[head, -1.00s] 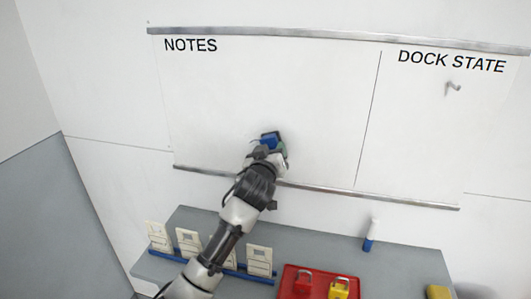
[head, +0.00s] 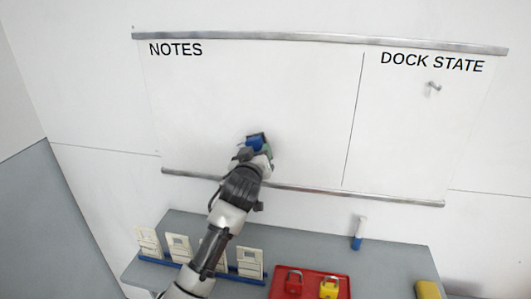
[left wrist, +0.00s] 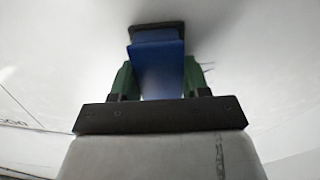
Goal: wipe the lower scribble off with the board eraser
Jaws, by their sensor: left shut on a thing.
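The board eraser (head: 255,142) is a blue block with a dark pad. It is against or very close to the lower part of the white board (head: 290,90), under the NOTES heading. My left gripper (head: 262,152) is shut on it; in the left wrist view the green fingers (left wrist: 160,78) hold the blue body (left wrist: 160,65) from both sides, with the dark pad toward the board. The rest of any lower scribble is hidden or too faint to see. My right gripper is out of view.
A grey shelf (head: 310,250) below the board bears white cards in a blue rack (head: 245,275), a red tray (head: 310,293) with padlocks, a white and blue upright item (head: 359,233) and a yellow block (head: 428,290). A small hook (head: 434,86) sits under DOCK STATE.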

